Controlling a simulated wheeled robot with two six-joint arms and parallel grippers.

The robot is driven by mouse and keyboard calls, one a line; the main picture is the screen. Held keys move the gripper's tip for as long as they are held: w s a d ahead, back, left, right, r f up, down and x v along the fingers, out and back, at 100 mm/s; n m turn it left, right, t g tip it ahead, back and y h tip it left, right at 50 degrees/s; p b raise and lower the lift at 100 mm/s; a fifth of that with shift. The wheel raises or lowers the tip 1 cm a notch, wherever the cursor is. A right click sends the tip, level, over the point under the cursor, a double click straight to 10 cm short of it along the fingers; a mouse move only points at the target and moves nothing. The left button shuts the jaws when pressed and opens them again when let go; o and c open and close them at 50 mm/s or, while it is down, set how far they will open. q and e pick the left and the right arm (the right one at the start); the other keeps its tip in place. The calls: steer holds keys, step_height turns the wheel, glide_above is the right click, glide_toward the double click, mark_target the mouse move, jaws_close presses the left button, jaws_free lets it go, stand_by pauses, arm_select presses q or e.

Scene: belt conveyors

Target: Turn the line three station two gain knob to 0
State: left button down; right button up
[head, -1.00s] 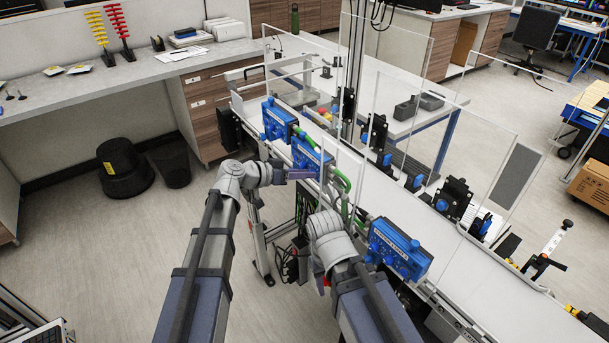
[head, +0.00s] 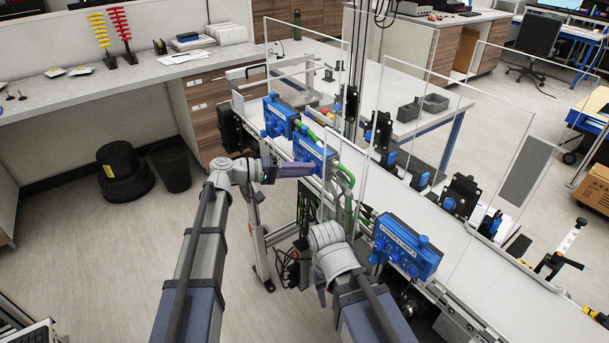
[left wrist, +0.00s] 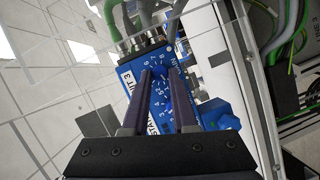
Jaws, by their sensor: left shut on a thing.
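A blue control box (head: 309,150) on the near side of the conveyor is in front of my left gripper (head: 308,170). The left wrist view shows the box face (left wrist: 203,88) tilted, with a ring of white dial numbers and a partly hidden white label with a 3 and "STA". My left gripper (left wrist: 160,74) is shut on a blue knob (left wrist: 160,76) in the middle of that dial. The fingers hide part of the knob and dial, so I cannot read the setting. My right arm reaches in from below, but its gripper is not visible.
Similar blue boxes stand along the same conveyor (head: 455,240), one farther left (head: 279,116) and one nearer (head: 404,247). Clear upright panels and green cables (head: 346,190) are close to the middle box. The floor to the left is open, with a black bin (head: 122,172) beyond.

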arm_select(q)
steer(key=shift+f+n+h+b, duration=0.2)
steer(key=shift+n+h+b, duration=0.3)
steer(key=shift+n+b, duration=0.55)
steer(key=shift+w+r+n, duration=0.1)
steer(key=shift+n, duration=0.15)
steer(key=c, duration=0.7)
jaws_free()
steer(key=v, duration=0.8)
steer(key=shift+p, duration=0.3)
